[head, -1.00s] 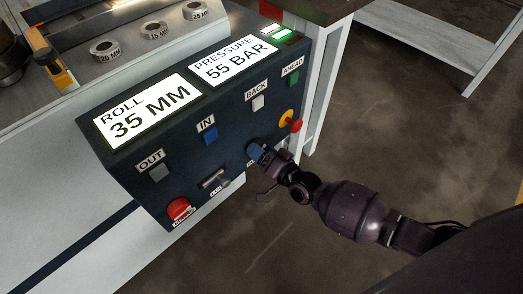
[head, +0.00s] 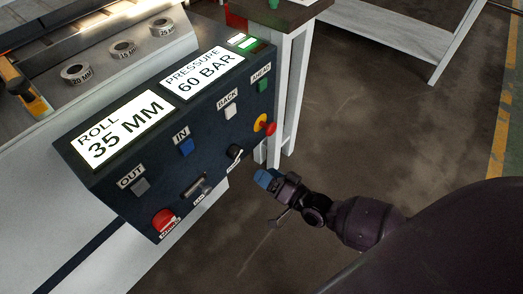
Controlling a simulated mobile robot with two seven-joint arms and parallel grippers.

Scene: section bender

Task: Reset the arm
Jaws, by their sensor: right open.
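My right gripper (head: 266,180) reaches in from the lower right, with blue fingertips. It is open and empty, in the air just off the right front of the dark control panel (head: 110,188). A small gap shows between it and the black rotary knob (head: 235,152) on the panel's lower right. My right arm (head: 362,222) stretches back to the right edge. My left gripper is not in view.
The pressure display (head: 203,74) reads 60 BAR and the roll display (head: 122,128) 35 MM. A red button (head: 163,221) and a yellow-red button (head: 263,124) stick out from the panel. A white-legged table (head: 291,95) stands behind; floor (head: 400,130) at right is clear.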

